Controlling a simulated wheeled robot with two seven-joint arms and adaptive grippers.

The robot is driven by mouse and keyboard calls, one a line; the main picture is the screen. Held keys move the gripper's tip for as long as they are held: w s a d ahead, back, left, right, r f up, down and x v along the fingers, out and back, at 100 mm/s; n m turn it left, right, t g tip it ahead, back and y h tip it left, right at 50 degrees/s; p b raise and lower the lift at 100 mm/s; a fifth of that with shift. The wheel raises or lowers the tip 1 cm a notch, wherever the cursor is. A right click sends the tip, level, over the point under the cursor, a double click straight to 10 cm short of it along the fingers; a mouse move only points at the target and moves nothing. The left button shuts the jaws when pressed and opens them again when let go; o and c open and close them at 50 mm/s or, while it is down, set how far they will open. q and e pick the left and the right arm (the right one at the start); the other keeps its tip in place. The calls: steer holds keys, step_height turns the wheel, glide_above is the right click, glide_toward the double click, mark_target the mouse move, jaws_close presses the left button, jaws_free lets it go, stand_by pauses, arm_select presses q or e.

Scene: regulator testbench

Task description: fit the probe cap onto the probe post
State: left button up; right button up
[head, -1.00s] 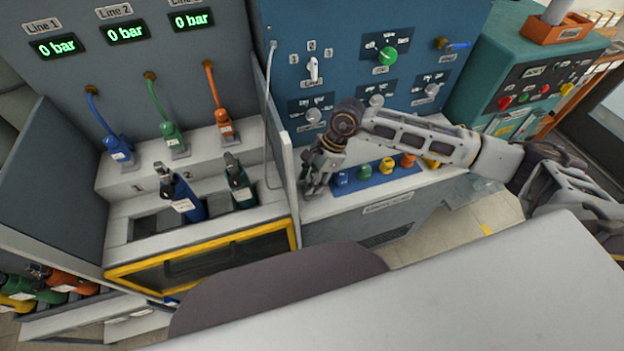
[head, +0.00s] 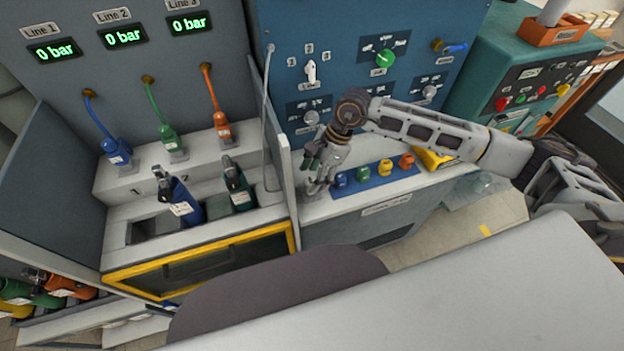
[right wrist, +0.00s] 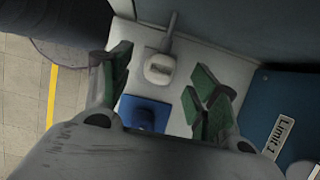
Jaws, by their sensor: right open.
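My right gripper (head: 318,186) is open over the white bench, just left of the row of coloured caps. In the right wrist view its green-padded fingers (right wrist: 162,92) stand apart with nothing gripped. A pale block with a grey stem or cable (right wrist: 158,68) sits on the bench ahead, between the fingertips in the picture. Nearer lies a blue plate (right wrist: 150,104) with a dark blue round piece (right wrist: 146,119), partly hidden by my gripper. I cannot tell for certain which piece is the probe cap or the probe post. My left gripper is not in view.
Blue (head: 341,180), green, yellow and orange caps stand on a blue strip. The blue control panel (head: 345,30) rises behind. A grey partition (head: 283,160) stands left of my gripper, beyond it blue and green bottles. A thin grey cable (head: 265,110) hangs there.

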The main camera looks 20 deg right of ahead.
steer(key=shift+v, duration=2.35)
step_height(320, 180, up, 11)
steer(key=p, duration=1.1)
steer(key=shift+r+p, duration=0.3)
